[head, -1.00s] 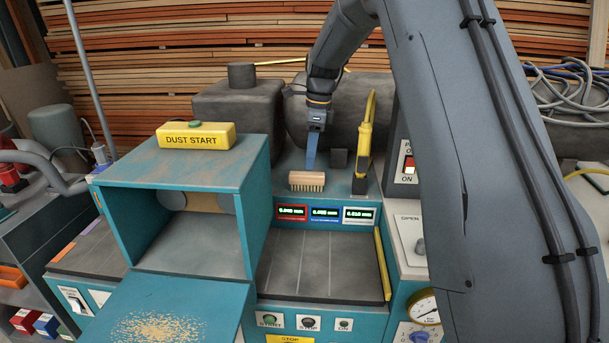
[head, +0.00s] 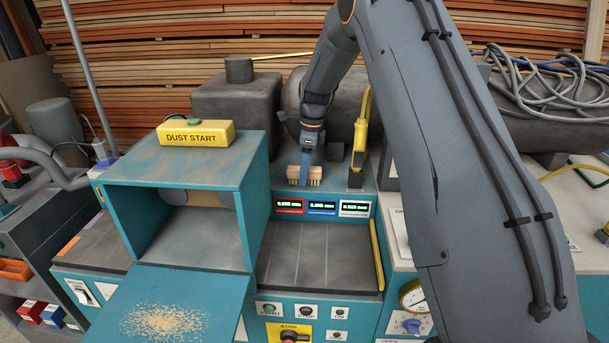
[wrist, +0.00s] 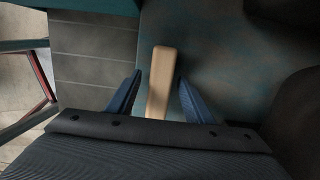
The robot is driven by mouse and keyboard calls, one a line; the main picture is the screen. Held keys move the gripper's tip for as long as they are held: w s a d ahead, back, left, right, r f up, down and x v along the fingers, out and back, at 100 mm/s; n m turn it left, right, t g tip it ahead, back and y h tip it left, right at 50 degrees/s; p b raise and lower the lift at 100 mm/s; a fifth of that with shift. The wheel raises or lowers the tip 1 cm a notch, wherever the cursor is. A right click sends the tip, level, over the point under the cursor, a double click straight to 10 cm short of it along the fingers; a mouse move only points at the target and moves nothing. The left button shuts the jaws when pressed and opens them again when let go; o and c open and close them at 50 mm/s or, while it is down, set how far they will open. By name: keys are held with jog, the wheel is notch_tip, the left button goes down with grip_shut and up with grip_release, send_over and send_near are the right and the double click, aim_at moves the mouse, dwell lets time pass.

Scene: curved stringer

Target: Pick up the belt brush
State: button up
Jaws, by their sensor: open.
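The belt brush (head: 315,174) has a pale wooden back and tan bristles. It rests on the teal ledge (head: 345,204) above the three small displays. In the wrist view, the brush (wrist: 160,82) lies lengthwise between two blue fingers. My gripper (head: 304,176) points down at the brush, and a blue finger overlaps its front in the head view. The gripper (wrist: 155,98) is open, with a gap on each side of the brush and no visible contact. The far finger is hidden in the head view.
A yellow and black handheld tool (head: 361,135) stands close to the right of the brush. The teal box with the yellow DUST START block (head: 196,133) is to the left. Dark rounded housings (head: 240,108) stand behind. The grey belt bed (head: 318,255) in front is clear.

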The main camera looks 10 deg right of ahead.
grip_shut()
jog(key=shift+r, duration=0.1)
notch_tip(320, 180, up, 10)
jog(key=b, duration=0.3)
